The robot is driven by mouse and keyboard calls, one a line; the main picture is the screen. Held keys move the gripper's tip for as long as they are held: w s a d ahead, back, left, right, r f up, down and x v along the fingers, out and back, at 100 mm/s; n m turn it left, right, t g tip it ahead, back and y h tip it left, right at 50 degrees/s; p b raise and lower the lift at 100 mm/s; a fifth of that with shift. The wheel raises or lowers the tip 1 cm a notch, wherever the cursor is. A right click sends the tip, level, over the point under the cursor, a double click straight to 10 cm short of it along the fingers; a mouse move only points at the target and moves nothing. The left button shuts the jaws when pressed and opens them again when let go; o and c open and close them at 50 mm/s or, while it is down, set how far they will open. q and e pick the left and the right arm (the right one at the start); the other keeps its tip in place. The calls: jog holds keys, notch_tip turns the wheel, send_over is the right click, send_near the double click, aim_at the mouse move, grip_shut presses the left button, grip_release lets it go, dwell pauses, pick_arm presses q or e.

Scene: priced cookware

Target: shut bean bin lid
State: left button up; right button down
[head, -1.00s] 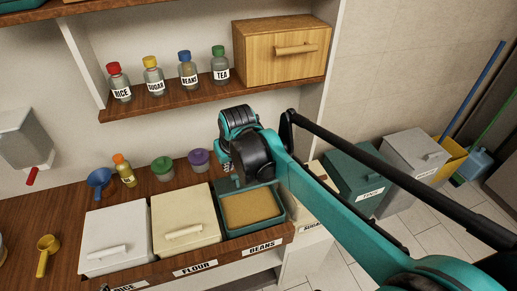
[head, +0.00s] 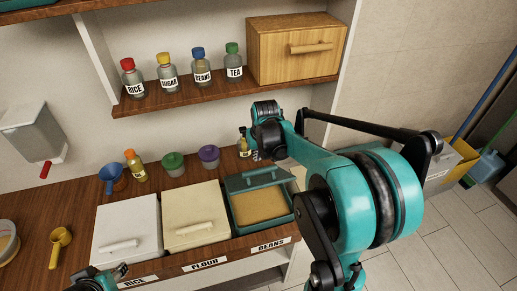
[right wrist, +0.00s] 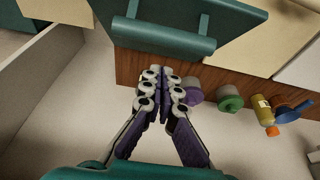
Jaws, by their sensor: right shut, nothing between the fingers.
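The bean bin (head: 233,217) is the teal bin at the right of the row, above the BEANS label (head: 271,245). It is open at the front and brown contents show inside. Its teal lid (head: 253,180) stands raised at the back, with a bar handle. In the right wrist view the lid's handle (right wrist: 165,40) is just beyond the fingertips; contact cannot be told. My right gripper (right wrist: 163,85) is shut and empty, behind the lid; its arm partly hides it in the head view. My left gripper (head: 100,279) shows only partly at the bottom edge.
A white rice bin (head: 127,225) and a cream flour bin (head: 196,215) stand closed to the left. Purple (head: 209,155) and green (head: 174,162) lidded jars stand behind. A shelf (head: 190,98) with labelled bottles and a wooden box (head: 296,50) hangs above.

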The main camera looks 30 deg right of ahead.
aim_at(264, 187)
jog(key=shift+s+a+f, duration=0.1)
jog(key=shift+s+f, duration=0.25)
jog(key=shift+f, duration=0.25)
jog(key=shift+s+a+f, duration=0.1)
jog(key=shift+s+f, duration=0.25)
jog(key=shift+f, duration=0.2)
jog(key=shift+s+f+b, duration=0.3)
jog(key=shift+s+b, duration=0.05)
jog(key=shift+b, duration=0.1)
jog(key=s+f+t+b, duration=0.1)
jog(key=s+f+b, duration=0.1)
jog(key=s+a+f+t+b, duration=0.1)
jog(key=s+f+t+b, duration=0.1)
jog(key=s+f, duration=0.1)
jog(key=shift+s+a+f+h+b, duration=0.2)
jog(key=shift+s+h+b, duration=0.1)
jog(key=shift+s+h, duration=0.1)
jog(key=s+a+f+t+b, duration=0.1)
jog(key=s+f+t+b, duration=0.2)
jog(key=f+b, duration=0.5)
jog(key=shift+s+f+h+b, duration=0.25)
jog(key=shift+s+h+b, duration=0.15)
jog(key=shift+s, duration=0.45)
jog(key=shift+a+r, duration=0.1)
